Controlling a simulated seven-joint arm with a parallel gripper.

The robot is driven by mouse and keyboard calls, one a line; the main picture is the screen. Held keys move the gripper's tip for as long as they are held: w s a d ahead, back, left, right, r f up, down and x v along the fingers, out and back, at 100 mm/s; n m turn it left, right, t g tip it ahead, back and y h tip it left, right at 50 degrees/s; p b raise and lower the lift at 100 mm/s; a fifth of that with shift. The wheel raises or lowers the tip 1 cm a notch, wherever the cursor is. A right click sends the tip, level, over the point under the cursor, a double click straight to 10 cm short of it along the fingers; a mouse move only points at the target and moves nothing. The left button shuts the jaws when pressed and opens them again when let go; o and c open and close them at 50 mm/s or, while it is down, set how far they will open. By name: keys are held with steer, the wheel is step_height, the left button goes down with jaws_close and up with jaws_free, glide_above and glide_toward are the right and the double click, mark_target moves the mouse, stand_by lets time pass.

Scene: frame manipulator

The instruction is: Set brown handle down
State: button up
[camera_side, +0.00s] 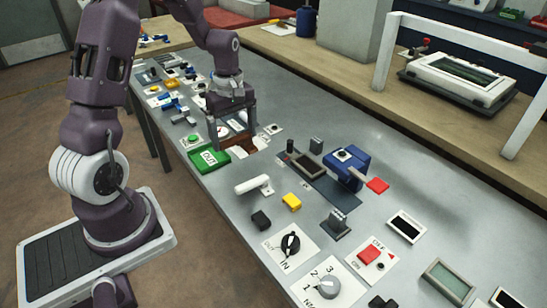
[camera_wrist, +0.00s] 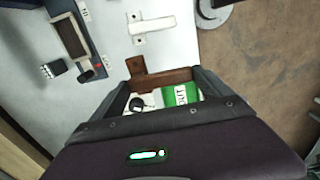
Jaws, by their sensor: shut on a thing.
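The brown handle (camera_wrist: 160,80) lies across the gap between the two fingers of my gripper (camera_wrist: 163,77) in the wrist view, with a brown end tab showing beyond it. My gripper is shut on it. In the side view my gripper (camera_side: 234,140) points down at the table, and part of the brown handle (camera_side: 242,151) shows low between and beside the fingers. Whether the handle touches the table or hangs just above it, I cannot tell. The green OUT plate (camera_side: 208,158) is close beside it and also shows in the wrist view (camera_wrist: 183,95).
A white handle (camera_side: 254,185) sits on the grey table (camera_side: 215,190) nearer the camera; yellow and black blocks (camera_side: 291,202) are near it. Dials and switches fill the near end. Several small parts crowd the far end.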

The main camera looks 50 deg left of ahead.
steer(key=w+d+r, duration=0.2)
steer(key=w+d, duration=0.7)
steer(key=w, duration=0.6)
steer(key=f, duration=1)
steer(key=shift+d, duration=0.35)
